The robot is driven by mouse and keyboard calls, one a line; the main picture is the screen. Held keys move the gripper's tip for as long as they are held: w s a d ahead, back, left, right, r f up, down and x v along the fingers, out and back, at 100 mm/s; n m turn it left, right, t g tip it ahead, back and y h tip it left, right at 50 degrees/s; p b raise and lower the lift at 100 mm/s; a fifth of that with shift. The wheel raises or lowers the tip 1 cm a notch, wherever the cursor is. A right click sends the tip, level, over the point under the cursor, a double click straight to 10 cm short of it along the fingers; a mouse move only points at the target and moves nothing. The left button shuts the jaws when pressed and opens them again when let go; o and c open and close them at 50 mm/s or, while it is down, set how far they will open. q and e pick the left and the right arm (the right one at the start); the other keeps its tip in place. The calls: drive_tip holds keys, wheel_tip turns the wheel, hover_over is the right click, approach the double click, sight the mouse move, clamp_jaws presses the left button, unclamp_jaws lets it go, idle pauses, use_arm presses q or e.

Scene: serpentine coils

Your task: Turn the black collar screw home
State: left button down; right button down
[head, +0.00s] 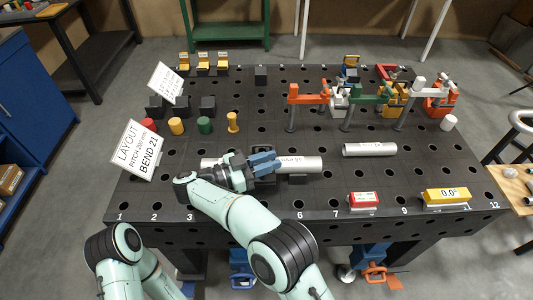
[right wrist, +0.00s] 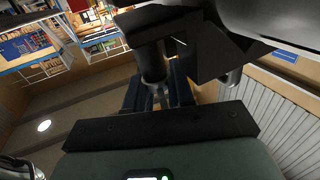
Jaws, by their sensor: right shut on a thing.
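A silver tube (head: 308,164) lies across the middle of the table, passing through a black collar block (head: 264,179). My right gripper (head: 264,161), with blue fingers, is at this block and covers much of it and the tube. In the right wrist view its dark fingers (right wrist: 160,95) are shut on the collar screw (right wrist: 153,62), a dark grey cylinder with a thin end, below a black block (right wrist: 165,20). How far the screw is turned in cannot be told. My left gripper is not in view.
The black perforated table (head: 330,195) also bears a loose silver tube (head: 370,149), a red box (head: 363,199), a yellow display (head: 446,196), a white layout sign (head: 137,149) and coloured pegs (head: 204,125). Orange, green and white clamps (head: 370,97) stand at the back right.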

drive_tip(key=shift+s+d+r+m+g+h+p, duration=0.1)
drive_tip(key=shift+r+m+g+h+p, duration=0.05)
drive_tip(key=shift+m+g+p, duration=0.25)
drive_tip(key=shift+d+r+m+g+h+p, duration=0.15)
drive_tip(key=shift+m+g+p, duration=0.15)
drive_tip(key=shift+g+p, duration=0.15)
drive_tip(key=c, duration=1.3)
unclamp_jaws()
drive_tip(key=shift+s+d, duration=0.1)
drive_tip(key=shift+s, duration=0.1)
drive_tip(key=shift+w+f, duration=0.1)
